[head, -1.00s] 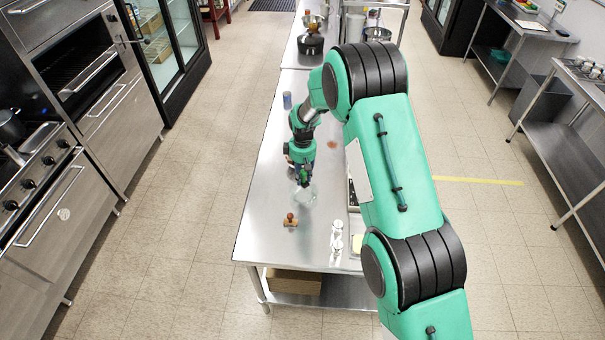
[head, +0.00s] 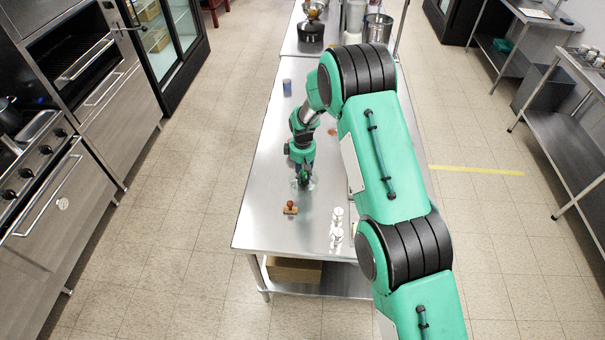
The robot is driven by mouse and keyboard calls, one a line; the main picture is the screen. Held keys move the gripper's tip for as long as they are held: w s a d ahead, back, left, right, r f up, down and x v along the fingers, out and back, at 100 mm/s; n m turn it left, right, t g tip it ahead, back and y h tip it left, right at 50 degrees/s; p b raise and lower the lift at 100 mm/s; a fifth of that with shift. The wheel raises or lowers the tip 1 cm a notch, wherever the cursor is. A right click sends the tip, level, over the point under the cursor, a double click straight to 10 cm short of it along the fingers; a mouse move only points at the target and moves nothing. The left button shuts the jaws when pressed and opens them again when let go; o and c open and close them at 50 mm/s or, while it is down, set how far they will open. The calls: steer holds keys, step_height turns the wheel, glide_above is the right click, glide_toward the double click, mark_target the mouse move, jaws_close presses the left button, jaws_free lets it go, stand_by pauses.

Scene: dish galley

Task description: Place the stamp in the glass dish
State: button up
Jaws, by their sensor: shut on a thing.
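The stamp (head: 290,208), with a brown base and a round reddish-brown knob, stands upright on the steel table near its front left. My gripper (head: 302,184) is lowered at the clear glass dish (head: 310,184), just beyond the stamp and apart from it. It is shut, apparently on the dish, though the fingertips are small and the exact contact is hard to see. The dish is largely hidden behind the gripper.
Two shiny metal shakers (head: 337,226) stand right of the stamp on the table (head: 262,225). A blue can (head: 287,87) stands farther back at the left edge. My arm hides much of the table's right side. The front left is clear.

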stand_by(0.3)
steer(key=o, duration=1.2)
steer(key=shift+r, duration=0.1)
steer(key=shift+r+p, duration=0.85)
steer(key=shift+r, duration=2.5)
